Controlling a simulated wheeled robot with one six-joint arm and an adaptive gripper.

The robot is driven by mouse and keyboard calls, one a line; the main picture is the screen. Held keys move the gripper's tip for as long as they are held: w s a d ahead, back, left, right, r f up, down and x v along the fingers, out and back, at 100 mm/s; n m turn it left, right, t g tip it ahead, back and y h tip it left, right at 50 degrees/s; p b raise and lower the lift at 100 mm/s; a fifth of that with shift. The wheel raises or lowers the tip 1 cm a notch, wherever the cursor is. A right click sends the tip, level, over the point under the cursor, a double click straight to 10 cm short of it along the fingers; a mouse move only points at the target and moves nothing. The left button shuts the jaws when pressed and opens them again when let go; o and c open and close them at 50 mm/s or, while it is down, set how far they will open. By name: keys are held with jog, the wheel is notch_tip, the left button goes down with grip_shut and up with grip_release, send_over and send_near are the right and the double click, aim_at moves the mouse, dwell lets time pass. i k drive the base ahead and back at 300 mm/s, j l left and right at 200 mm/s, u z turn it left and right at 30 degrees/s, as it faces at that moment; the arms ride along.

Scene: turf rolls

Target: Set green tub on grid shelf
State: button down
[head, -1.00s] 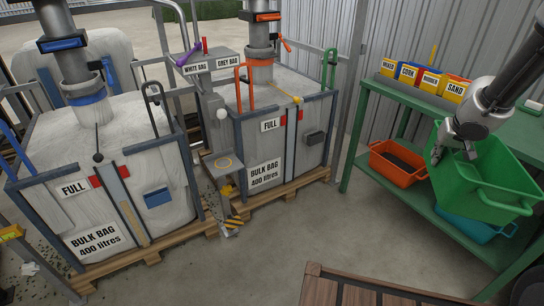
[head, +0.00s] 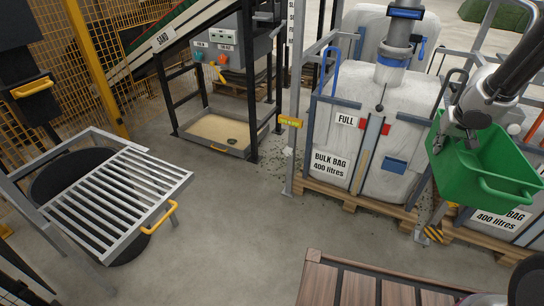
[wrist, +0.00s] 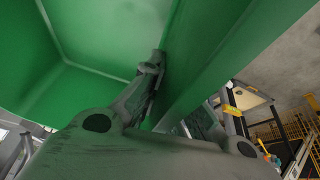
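The green tub (head: 481,162) hangs in the air at the right of the head view, slightly tilted. My gripper (head: 440,142) is shut on the tub's left wall near the rim. In the wrist view the gripper fingers (wrist: 165,100) straddle the green wall, and the tub (wrist: 110,35) fills the upper left. The grid shelf (head: 125,190), a grey frame of metal bars with a yellow handle, stands at the left of the head view. Its top is bare. The tub is well apart from it.
A dark round container (head: 75,175) stands under the grid shelf. A sand tray (head: 215,132) lies below a conveyor at the back. A bulk bag (head: 375,110) in a frame stands near the tub. The concrete floor (head: 235,225) between is clear.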

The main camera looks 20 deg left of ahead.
aim_at(118, 189)
jog(key=i+u, duration=0.1)
jog(key=u, duration=0.35)
jog(key=i+j+u, duration=0.1)
jog(key=u, duration=0.4)
jog(key=i+u, duration=0.1)
jog(key=u, duration=0.35)
jog(key=i+l+u, duration=0.1)
jog(key=u, duration=0.35)
jog(key=i+l+u, duration=0.25)
jog(key=u, duration=0.15)
jog(key=i+l+u, duration=0.2)
jog(key=l+u, duration=0.2)
jog(key=i+l, duration=0.55)
jog(key=i, duration=0.2)
jog(key=j+u, duration=0.05)
